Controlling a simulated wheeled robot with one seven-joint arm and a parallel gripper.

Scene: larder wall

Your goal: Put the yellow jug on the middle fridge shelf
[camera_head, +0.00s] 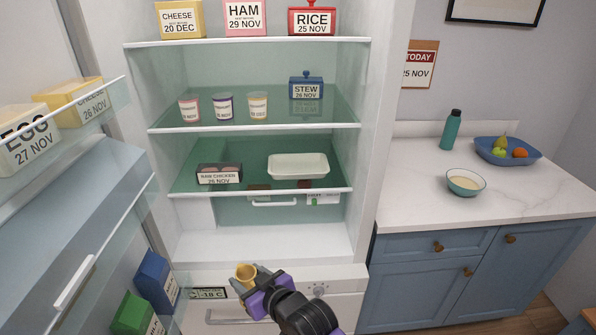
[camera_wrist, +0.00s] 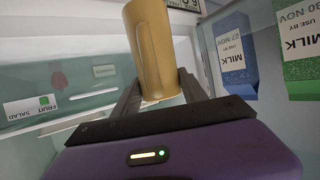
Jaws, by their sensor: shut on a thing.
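The yellow jug (camera_head: 246,272) is in front of the fridge's lower part, low in the head view. My gripper (camera_head: 243,287) is shut on it; in the wrist view the jug (camera_wrist: 148,45) stands between the two fingers (camera_wrist: 158,90). The middle fridge shelf (camera_head: 255,127) is glass, well above the jug. On it stand several small pots, with a pink-banded one (camera_head: 189,108) at the left, and a blue stew box (camera_head: 306,88) at the right.
The shelf above holds cheese (camera_head: 181,20), ham (camera_head: 245,17) and rice (camera_head: 312,18). The open door's racks, with egg (camera_head: 28,138) and milk cartons (camera_head: 156,280), flank the left. The middle shelf's front has bare glass.

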